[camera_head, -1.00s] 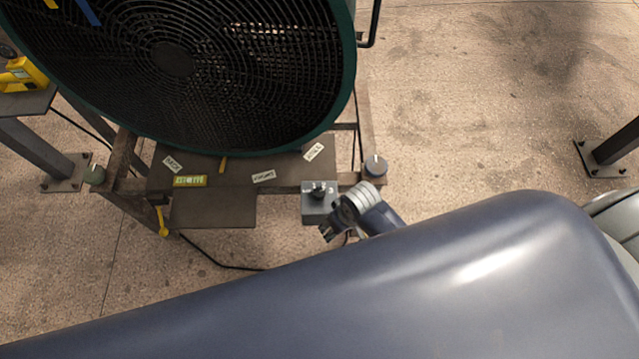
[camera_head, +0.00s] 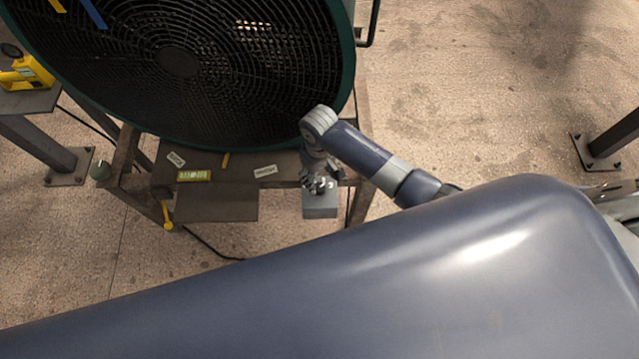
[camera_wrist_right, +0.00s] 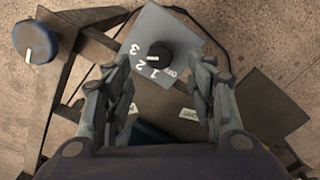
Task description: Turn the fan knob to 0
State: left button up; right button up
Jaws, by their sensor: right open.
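The fan knob (camera_wrist_right: 158,52) is a small black knob on a grey box, in the upper middle of the right wrist view. The grey box (camera_head: 320,206) sits at the front of the fan stand in the head view, where my gripper hides the knob. My right gripper (camera_head: 319,184) is over the box. In the right wrist view the right gripper (camera_wrist_right: 160,70) is open, its fingers apart on either side of the knob, with nothing held. My left gripper is not in view.
A large green-rimmed fan (camera_head: 180,62) stands just behind the box. A blue-grey round knob (camera_wrist_right: 35,42) is on the frame nearby. A yellow device (camera_head: 25,74) lies on a stand at the left.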

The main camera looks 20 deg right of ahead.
aim_at(319, 187)
notch_tip(319, 187, down, 7)
jog(key=shift+r, duration=0.15)
jog(key=shift+c, duration=0.2)
jog(key=c, duration=1)
